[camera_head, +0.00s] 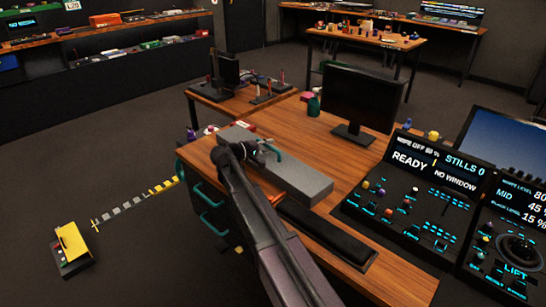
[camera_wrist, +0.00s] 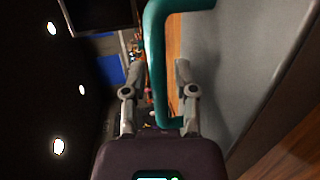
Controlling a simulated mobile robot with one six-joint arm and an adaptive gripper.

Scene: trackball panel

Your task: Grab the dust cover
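The dust cover appears to be the long grey box-like piece (camera_head: 290,175) with a teal handle (camera_head: 273,153), lying on the wooden desk. In the wrist view its grey face (camera_wrist: 225,65) fills the right side and the teal handle (camera_wrist: 154,65) stands large in the middle. My gripper (camera_wrist: 158,75) is open, one finger on each side of the handle's upright bar. A gap shows between the bar and the right finger. In the head view my gripper (camera_head: 258,148) is at the handle, and my arm hides part of the cover's near side.
A black padded rest (camera_head: 325,235) lies in front. The lit control panel (camera_head: 410,190) is to the right. Open floor lies left, with a yellow case (camera_head: 73,245).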

